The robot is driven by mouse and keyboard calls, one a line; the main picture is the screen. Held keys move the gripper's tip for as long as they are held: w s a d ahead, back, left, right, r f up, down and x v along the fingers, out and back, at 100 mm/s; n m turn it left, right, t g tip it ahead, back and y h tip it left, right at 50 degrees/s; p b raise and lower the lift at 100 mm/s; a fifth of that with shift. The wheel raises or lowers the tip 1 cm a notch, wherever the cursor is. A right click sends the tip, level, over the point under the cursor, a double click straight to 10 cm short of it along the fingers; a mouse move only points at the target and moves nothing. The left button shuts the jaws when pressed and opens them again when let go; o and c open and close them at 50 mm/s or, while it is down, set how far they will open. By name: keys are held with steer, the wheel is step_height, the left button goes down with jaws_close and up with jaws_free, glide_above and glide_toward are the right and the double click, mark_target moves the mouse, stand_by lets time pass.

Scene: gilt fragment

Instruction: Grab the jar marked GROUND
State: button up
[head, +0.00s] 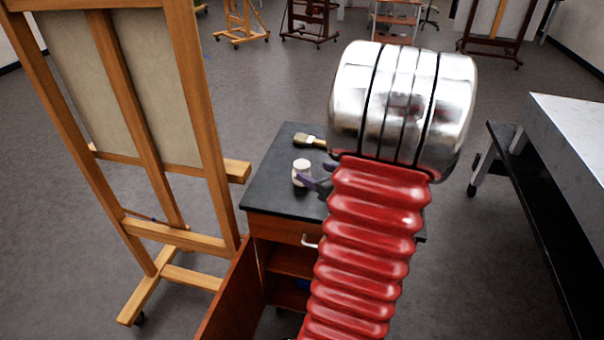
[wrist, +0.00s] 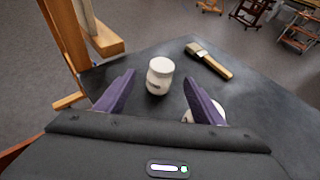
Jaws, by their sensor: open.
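A white jar (wrist: 158,72) stands upright on the dark cabinet top (wrist: 250,85). It shows dark marking low on its side, too small to read. In the head view this jar (head: 301,170) stands near the left side of the top. My gripper (wrist: 160,82) is open, its purple fingers to either side of the jar's line in the wrist view, with the jar at or just beyond the fingertips. A second white jar (wrist: 187,117) is partly hidden behind the right finger. Its label cannot be read. In the head view my arm hides most of my gripper (head: 316,178).
A brush (wrist: 208,60) with a wooden handle lies on the cabinet top, behind and right of the jar. A wooden easel (head: 190,130) stands close on the left. The cabinet door (head: 232,295) hangs open. A pale-topped table (head: 565,140) stands at the right.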

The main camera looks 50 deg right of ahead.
mark_target(306, 167)
steer(key=x, duration=0.4)
steer(key=shift+w+f, duration=0.1)
steer(key=shift+w, duration=0.1)
steer(key=shift+w+d, duration=0.15)
steer(key=shift+f, duration=0.1)
steer(key=shift+x, duration=2.6)
steer(key=shift+d, duration=0.2)
steer(key=shift+c, duration=0.3)
steer(key=c, duration=1.2)
steer(key=shift+r, duration=5)
